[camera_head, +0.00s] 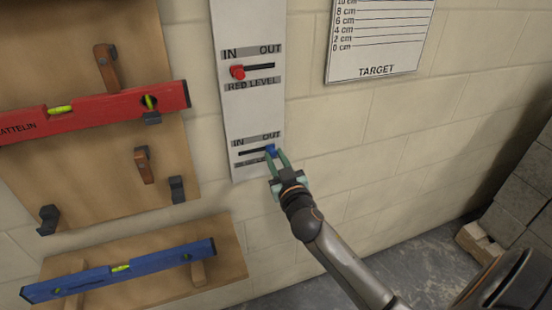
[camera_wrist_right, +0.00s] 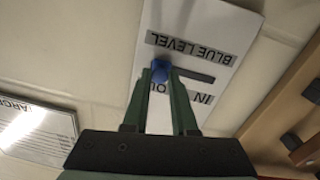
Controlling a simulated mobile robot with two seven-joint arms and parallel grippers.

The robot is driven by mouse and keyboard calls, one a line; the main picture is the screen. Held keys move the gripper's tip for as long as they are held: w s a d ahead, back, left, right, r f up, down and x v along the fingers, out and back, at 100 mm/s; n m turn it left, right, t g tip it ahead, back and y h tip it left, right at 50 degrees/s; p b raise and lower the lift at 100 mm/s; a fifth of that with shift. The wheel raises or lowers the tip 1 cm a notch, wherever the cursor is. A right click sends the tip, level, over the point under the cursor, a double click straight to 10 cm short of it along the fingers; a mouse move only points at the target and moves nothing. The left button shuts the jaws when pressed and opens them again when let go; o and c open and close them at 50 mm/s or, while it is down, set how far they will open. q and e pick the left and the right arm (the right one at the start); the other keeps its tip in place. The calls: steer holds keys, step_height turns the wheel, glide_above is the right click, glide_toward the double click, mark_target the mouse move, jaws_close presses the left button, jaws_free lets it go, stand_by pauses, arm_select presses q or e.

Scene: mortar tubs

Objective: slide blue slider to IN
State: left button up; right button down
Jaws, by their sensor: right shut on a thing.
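The blue slider (camera_head: 270,149) is at the OUT end of its dark slot on the white panel (camera_head: 247,110), in the lower half. The slot runs left to the IN label (camera_head: 238,143). My right gripper (camera_head: 277,158) is shut on the blue slider, with a green finger on each side of the knob. In the right wrist view the blue knob (camera_wrist_right: 161,70) sits at the tips of the fingers (camera_wrist_right: 163,80), and the slot (camera_wrist_right: 194,75) stretches away towards IN. My left gripper is not in view.
A red slider (camera_head: 237,72) sits at the IN end of the upper slot. A red level (camera_head: 95,112) hangs on a wooden board to the left, and a blue level (camera_head: 120,270) rests below it. A target chart (camera_head: 378,40) is on the wall to the right. Grey blocks (camera_head: 520,205) stand far right.

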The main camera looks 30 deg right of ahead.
mark_target(243, 153)
steer(key=a, duration=0.2)
steer(key=w+a+b, duration=0.1)
steer(key=a, duration=0.1)
steer(key=a+b, duration=0.1)
steer(key=a, duration=0.1)
steer(key=shift+w+a+f, duration=0.15)
steer(key=shift+w+a, duration=0.15)
steer(key=shift+a, duration=0.1)
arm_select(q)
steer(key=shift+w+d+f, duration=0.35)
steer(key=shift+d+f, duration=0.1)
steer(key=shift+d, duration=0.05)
arm_select(e)
steer(key=shift+a, duration=0.2)
steer(key=c, duration=0.7)
jaws_free()
steer(key=shift+a, duration=0.1)
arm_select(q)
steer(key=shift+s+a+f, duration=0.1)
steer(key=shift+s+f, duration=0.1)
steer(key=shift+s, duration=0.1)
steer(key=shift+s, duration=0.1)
